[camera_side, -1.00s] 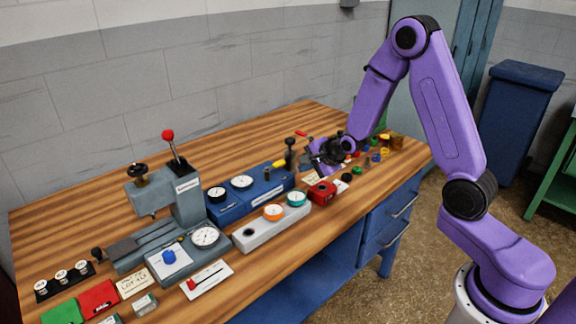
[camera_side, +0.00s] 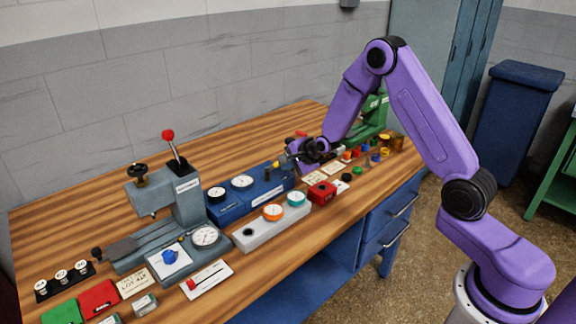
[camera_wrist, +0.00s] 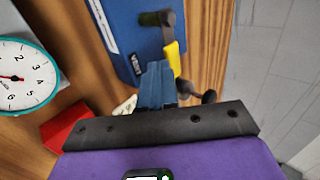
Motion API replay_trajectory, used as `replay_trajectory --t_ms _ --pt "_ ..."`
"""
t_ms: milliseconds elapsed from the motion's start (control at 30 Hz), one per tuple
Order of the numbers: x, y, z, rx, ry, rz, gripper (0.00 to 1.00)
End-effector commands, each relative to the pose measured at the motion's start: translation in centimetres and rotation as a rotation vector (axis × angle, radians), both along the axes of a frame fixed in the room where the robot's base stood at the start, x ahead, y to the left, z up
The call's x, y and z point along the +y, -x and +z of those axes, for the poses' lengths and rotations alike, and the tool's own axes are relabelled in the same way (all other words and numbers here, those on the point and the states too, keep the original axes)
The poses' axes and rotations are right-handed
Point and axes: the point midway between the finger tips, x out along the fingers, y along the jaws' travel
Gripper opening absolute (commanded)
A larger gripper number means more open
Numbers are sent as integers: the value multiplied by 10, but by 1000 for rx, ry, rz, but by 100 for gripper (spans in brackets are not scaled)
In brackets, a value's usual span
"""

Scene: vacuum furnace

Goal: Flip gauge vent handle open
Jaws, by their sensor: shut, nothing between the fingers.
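The blue gauge box (camera_side: 248,203) stands mid-bench with a black and a white dial on top. Its vent handle has a yellow grip (camera_wrist: 172,58) and a dark pivot (camera_wrist: 155,18) in the wrist view; in the side view only a small bit of yellow (camera_side: 277,164) shows beside my gripper. My gripper (camera_side: 291,157) is over the right end of the box. In the wrist view its shut blue-grey fingertips (camera_wrist: 157,80) are empty and lie just beside the lower end of the yellow grip. I cannot tell whether they touch it.
A grey box (camera_side: 262,233) with orange and teal dials and a red block (camera_side: 322,192) stand in front. A grey press-like fixture (camera_side: 185,205) with a red-knobbed lever is at left. Small coloured parts and a green machine (camera_side: 374,122) are at right. The bench's back left is clear.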

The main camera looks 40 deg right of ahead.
Motion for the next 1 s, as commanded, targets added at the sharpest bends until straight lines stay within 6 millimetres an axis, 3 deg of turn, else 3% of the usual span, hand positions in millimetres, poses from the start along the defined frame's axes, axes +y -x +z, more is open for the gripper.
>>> replay_trajectory --t_ms 1000 --pt "-6 -7 0 -2 0 138 0"
